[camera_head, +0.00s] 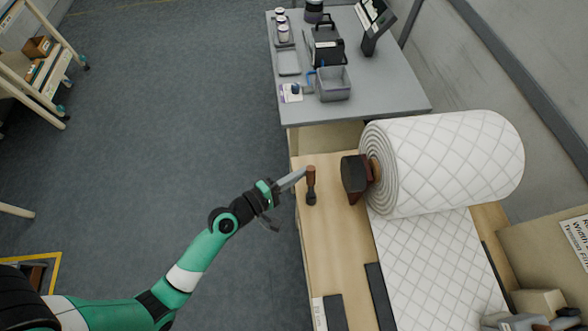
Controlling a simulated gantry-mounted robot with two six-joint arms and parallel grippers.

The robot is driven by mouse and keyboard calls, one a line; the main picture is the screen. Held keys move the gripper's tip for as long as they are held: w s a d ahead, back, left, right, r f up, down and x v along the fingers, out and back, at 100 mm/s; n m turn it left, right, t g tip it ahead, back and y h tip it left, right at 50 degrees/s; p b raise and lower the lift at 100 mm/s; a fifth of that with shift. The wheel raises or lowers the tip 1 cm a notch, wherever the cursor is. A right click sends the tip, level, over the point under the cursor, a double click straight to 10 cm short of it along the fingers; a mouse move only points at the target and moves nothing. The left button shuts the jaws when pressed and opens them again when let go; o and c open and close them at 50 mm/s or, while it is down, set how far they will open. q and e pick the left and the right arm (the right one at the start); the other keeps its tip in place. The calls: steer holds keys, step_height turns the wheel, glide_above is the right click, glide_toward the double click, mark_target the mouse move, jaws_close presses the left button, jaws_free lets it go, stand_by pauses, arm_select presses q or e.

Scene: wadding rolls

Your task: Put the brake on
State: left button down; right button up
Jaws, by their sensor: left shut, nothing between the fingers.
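A small upright lever with a brown grip (311,178) and a dark foot stands near the left edge of the wooden bench. A dark block (354,172) sits at the left end of the quilted white roll (450,160), against its core. I cannot tell which of these is the brake. My left gripper (302,173) comes in from the left, shut and empty. Its fingertips are at the upper left side of the brown grip; whether they touch it I cannot tell.
White quilted wadding (435,270) runs from the roll toward the front. A dark strip (380,297) lies along its left side. A grey table (400,95) behind holds a grey bin (333,84). The floor at left is mostly clear, with a shelf cart (45,75) far left.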

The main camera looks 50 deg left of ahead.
arm_select(q)
steer(key=s+d+m+t+b, duration=0.1)
steer(key=m+b, duration=0.1)
steer(key=b, duration=0.3)
steer(key=s+d+m+t+b, duration=0.1)
steer(key=d+m+t+b, duration=0.1)
steer(key=m+b, duration=0.1)
steer(key=s+d+m+t+b, duration=0.1)
steer(key=s+d+m+b, duration=0.1)
steer(key=b, duration=0.4)
steer(key=shift+d+m+h+b, duration=0.2)
steer(key=shift+m+h+b, duration=0.15)
steer(key=shift+m+h, duration=0.05)
steer(key=shift+s+d+r+m+t+h+b, duration=0.1)
steer(key=shift+s+d+m+t+h+b, duration=0.2)
steer(key=shift+m+b, duration=0.55)
steer(key=shift+w, duration=0.1)
